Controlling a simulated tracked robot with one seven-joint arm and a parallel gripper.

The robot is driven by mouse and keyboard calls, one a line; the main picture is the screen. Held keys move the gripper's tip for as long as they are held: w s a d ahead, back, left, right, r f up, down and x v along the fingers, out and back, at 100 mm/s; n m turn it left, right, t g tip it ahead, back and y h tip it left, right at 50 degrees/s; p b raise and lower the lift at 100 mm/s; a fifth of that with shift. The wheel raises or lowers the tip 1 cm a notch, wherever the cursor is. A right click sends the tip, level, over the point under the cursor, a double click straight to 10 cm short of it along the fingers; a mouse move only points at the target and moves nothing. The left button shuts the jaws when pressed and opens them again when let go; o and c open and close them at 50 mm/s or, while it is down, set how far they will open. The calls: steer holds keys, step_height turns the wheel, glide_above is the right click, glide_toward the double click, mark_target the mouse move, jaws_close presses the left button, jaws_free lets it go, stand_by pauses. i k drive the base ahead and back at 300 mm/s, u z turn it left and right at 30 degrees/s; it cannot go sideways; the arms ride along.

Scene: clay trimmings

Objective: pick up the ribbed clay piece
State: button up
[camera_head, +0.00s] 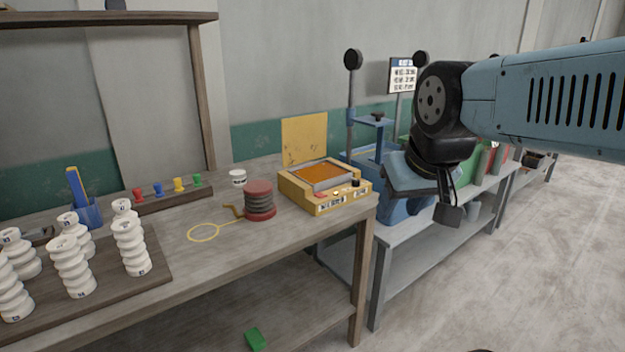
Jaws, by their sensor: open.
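Several white ribbed pieces with small numbered labels, which look like clay, stand upright on a dark board (150,282) at the left of the wooden table. One ribbed piece (130,247) stands at the board's right side, with another (72,266) to its left. I cannot tell which single one the task means. My gripper (448,214) is at the right, in front of the grey bench and far from the ribbed pieces. It is open, with nothing seen in it; part of it is hidden behind its own hand.
A dark red-and-grey ribbed spool (259,201) with a yellow loop stands mid-table, beside a yellow box (325,186) with an open lid. A white cup (238,178), a blue pen holder (86,213) and a peg rack (170,197) stand behind. A green block (255,340) lies below.

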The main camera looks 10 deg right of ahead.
mark_target(64, 249)
steer(key=i, duration=0.95)
steer(key=z, duration=0.75)
steer(key=k, duration=1.5)
steer(key=u, duration=0.95)
